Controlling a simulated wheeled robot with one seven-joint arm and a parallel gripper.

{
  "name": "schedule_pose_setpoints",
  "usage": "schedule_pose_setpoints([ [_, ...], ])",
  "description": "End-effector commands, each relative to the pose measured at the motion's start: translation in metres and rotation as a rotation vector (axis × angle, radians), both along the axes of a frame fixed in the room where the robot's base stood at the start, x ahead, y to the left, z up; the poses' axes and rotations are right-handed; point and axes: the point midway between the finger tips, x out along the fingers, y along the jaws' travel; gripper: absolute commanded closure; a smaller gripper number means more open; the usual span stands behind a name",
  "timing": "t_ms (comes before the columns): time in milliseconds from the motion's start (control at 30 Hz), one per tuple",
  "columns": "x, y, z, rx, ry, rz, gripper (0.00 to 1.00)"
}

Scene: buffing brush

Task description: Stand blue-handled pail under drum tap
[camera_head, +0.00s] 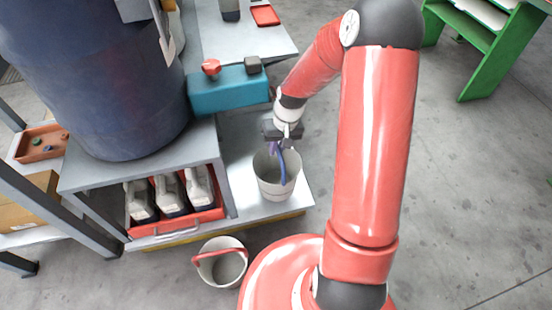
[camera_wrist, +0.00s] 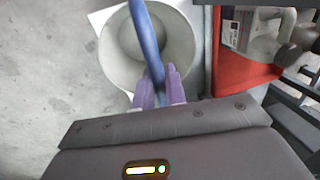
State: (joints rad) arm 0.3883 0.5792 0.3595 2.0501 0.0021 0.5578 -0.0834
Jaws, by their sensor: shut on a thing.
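The pail (camera_head: 275,186) is pale grey with a blue handle (camera_head: 282,168). It is upright over the light low platform, right of the drum stand; I cannot tell whether its base touches. My gripper (camera_head: 279,147) is above the pail, its purple fingers shut on the handle. In the wrist view my gripper (camera_wrist: 159,88) has the blue handle (camera_wrist: 146,35) between its fingertips, with the empty-looking pail (camera_wrist: 182,45) below. The dark blue drum (camera_head: 95,75) stands on a grey stand (camera_head: 150,160) at left. I cannot make out its tap clearly.
A second pail (camera_head: 222,268) with a red handle stands on the floor in front. A red crate (camera_head: 180,221) of several bottles sits under the drum stand. A teal box (camera_head: 229,91) with a red knob is behind my gripper. Open floor (camera_head: 470,200) lies to the right.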

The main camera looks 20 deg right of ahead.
Motion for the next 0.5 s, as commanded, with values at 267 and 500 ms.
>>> schedule_pose_setpoints([
  [267, -0.001, 0.001, -0.034, 0.001, 0.003, 0.002, 1.00],
  [500, 0.000, 0.001, -0.037, 0.000, 0.000, 0.001, 1.00],
])
